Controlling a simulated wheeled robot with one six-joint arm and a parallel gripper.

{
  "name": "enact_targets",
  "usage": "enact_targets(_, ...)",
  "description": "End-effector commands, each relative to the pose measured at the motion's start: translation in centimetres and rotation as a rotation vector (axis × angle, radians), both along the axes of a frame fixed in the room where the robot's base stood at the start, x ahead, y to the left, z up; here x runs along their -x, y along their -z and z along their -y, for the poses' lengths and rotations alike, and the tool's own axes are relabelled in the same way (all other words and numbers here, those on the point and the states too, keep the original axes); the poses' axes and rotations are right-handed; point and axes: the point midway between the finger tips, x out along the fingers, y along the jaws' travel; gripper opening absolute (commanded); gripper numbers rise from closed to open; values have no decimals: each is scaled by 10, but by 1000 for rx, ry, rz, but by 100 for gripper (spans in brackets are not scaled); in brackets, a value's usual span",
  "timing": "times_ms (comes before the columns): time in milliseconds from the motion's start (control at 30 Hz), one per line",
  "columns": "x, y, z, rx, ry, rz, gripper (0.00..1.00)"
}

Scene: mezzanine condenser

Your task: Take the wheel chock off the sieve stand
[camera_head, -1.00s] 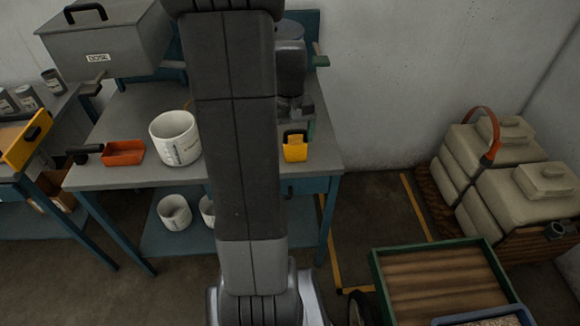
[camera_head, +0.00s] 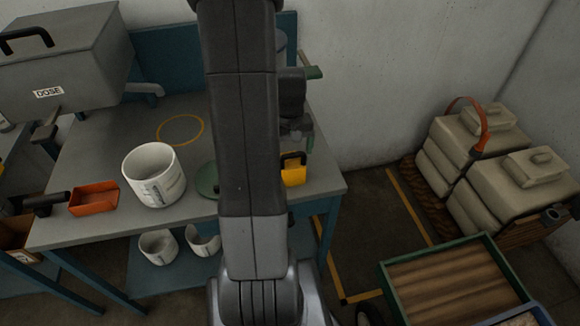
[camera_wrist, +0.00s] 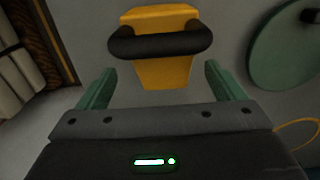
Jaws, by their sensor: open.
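The wheel chock, a yellow block (camera_head: 293,174) with a black bar handle, sits near the right end of a grey-topped bench with blue legs (camera_head: 85,225), which I take to be the sieve stand. In the wrist view the chock (camera_wrist: 165,70) lies ahead, its black handle crossing it between my fingers' lines. My gripper (camera_wrist: 158,85) is open, with green fingers apart and nothing between them. In the head view my arm hides most of my gripper, which is just above and behind the chock. I see no contact.
A white bucket (camera_head: 153,176), an orange tray (camera_head: 94,197) and a green disc (camera_head: 207,181) share the benchtop. The disc also shows in the wrist view (camera_wrist: 285,48). A grey DOSE box (camera_head: 65,60) stands at left; sacks (camera_head: 500,165) and a green-rimmed crate (camera_head: 390,283) are at right.

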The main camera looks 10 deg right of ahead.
Motion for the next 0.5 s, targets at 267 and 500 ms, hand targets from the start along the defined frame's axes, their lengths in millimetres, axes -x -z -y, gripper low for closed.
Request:
enact_targets(267, 1, 23, -2, -1, -1, -4, 89)
enact_targets(500, 1, 51, -4, 0, 0, -3, 89)
